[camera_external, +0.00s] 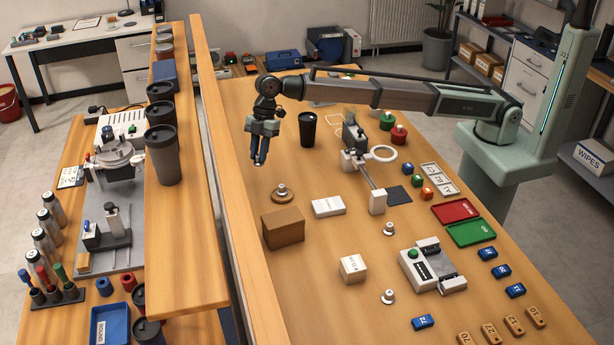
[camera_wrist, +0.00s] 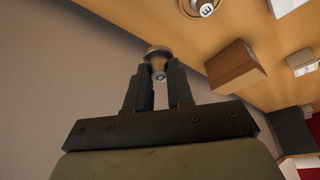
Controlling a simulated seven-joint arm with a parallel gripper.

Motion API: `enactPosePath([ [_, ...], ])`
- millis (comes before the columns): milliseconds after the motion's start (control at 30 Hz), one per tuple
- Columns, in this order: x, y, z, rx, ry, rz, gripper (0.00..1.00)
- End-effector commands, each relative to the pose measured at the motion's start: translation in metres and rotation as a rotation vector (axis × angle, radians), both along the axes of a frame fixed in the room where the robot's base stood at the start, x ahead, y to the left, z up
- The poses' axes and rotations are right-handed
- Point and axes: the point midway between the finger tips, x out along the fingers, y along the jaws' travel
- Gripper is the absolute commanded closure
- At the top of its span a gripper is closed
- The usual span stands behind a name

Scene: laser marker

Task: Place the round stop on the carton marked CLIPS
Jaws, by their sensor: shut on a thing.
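My gripper (camera_external: 258,158) is raised above the table near the long wooden divider. In the wrist view my gripper (camera_wrist: 160,80) is shut on a small round stop (camera_wrist: 157,60) with a pale, marked end. Only a sliver of this stop shows below the fingertips in the external view. Two small white cartons stand on the table, one (camera_external: 328,207) near its middle and one (camera_external: 353,269) nearer the front. Their lettering is too small to read, so I cannot tell which is marked CLIPS. A brown carton (camera_external: 283,228) stands to their left.
A similar round piece on a wooden disc (camera_external: 283,193) stands below and right of my gripper. Two white round pieces (camera_external: 388,229) (camera_external: 388,297) stand by the white cartons. The divider (camera_external: 232,170) is left.

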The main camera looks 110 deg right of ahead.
Motion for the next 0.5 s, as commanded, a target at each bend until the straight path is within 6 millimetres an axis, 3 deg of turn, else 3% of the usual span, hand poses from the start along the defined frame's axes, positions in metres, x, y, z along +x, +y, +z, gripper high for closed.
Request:
enactPosePath([
  [33,0.0,0.025,0.006,0.0,-0.002,0.027,1.0],
  [300,-0.012,0.138,0.035,0.0,-0.002,0.147,1.0],
  [500,-0.021,0.196,0.053,0.0,0.0,0.204,1.0],
])
